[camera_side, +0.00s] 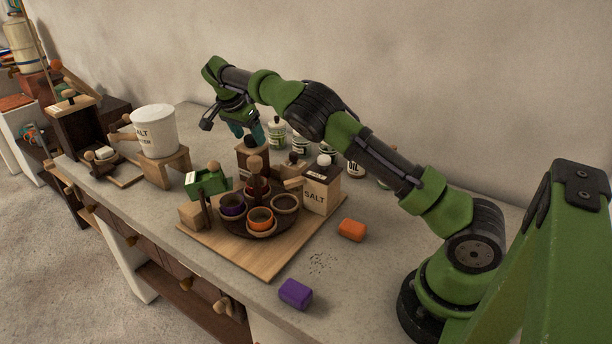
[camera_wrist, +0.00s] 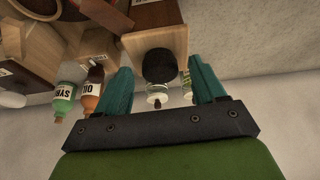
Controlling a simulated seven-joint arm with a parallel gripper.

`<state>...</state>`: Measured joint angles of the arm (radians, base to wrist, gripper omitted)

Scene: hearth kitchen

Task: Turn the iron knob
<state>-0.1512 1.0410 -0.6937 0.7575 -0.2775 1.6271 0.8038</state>
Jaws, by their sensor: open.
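The iron knob looks to be the dark round knob (camera_wrist: 160,66) on a wooden box (camera_wrist: 153,22) in the wrist view. In the side view a dark knob (camera_side: 250,141) tops a small wooden box (camera_side: 253,155) behind the round spice rack. My gripper (camera_side: 247,135) is above this box, its teal fingers pointing down. In the wrist view my gripper (camera_wrist: 160,68) is open, with one finger on each side of the knob and visible gaps between. I cannot tell whether the fingertips are level with the knob.
A round rack with cups (camera_side: 260,219) and a salt box (camera_side: 321,187) stand in front. Bottles (camera_side: 277,132) are close behind my gripper. A white salt bucket (camera_side: 154,130) stands left. Orange (camera_side: 352,229) and purple (camera_side: 295,293) blocks lie on the counter; the front right is mostly clear.

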